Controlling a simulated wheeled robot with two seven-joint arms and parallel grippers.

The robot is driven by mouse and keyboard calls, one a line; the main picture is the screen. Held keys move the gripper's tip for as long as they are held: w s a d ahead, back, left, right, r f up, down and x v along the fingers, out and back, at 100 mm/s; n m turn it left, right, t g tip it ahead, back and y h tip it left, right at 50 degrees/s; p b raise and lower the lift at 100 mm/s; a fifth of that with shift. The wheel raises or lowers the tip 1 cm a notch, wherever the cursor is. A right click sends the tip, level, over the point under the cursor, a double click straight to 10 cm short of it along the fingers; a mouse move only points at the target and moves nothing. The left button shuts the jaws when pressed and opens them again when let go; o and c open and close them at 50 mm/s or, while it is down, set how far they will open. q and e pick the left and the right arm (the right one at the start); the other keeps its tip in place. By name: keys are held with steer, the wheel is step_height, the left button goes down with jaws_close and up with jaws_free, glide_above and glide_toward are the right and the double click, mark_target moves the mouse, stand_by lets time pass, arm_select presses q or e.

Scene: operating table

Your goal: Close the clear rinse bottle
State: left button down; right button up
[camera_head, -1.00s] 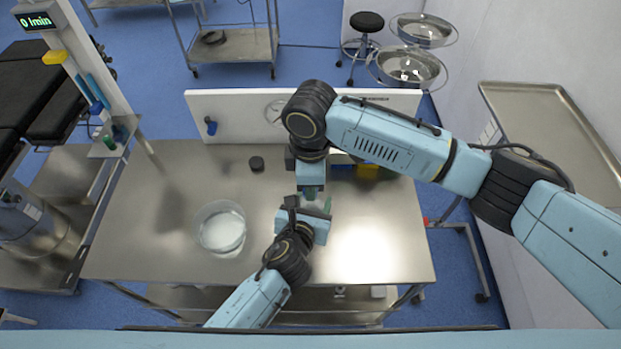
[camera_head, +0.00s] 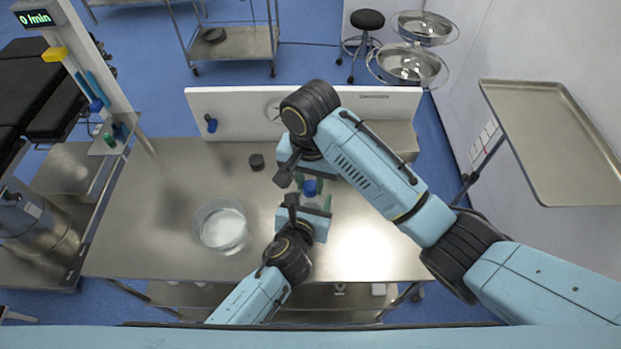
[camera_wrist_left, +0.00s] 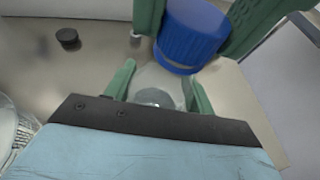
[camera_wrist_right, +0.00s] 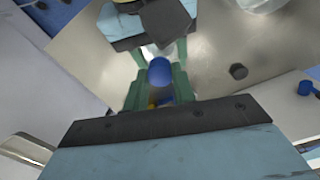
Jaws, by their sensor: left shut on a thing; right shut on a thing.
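The clear rinse bottle stands low between the green fingers of my left gripper (camera_wrist_left: 157,92), which is shut on it. In the left wrist view the bottle (camera_wrist_left: 155,78) shows as a pale, see-through body. A ribbed blue cap (camera_wrist_left: 190,36) is held between the green fingers of my right gripper, close to the bottle's top. In the head view the blue cap (camera_head: 310,188) shows between my right gripper (camera_head: 311,182) and my left gripper (camera_head: 314,207). It also shows in the right wrist view (camera_wrist_right: 159,72). I cannot tell whether cap and bottle neck touch.
A clear round bowl (camera_head: 205,232) stands left of my left gripper on the steel table (camera_head: 160,220). A small black round piece (camera_head: 257,162) lies near the white back panel (camera_head: 235,105), which carries a blue fitting (camera_head: 210,124). The table's left part is mostly free.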

steer(key=m, duration=0.5)
steer(key=shift+a+m, duration=0.15)
steer(key=shift+m, duration=0.15)
steer(key=m, duration=0.2)
steer(key=shift+m, duration=0.4)
steer(key=m, duration=0.6)
steer(key=o, duration=0.9)
steer(key=shift+o, duration=0.2)
steer(key=shift+w, duration=0.1)
steer(key=shift+c, duration=0.5)
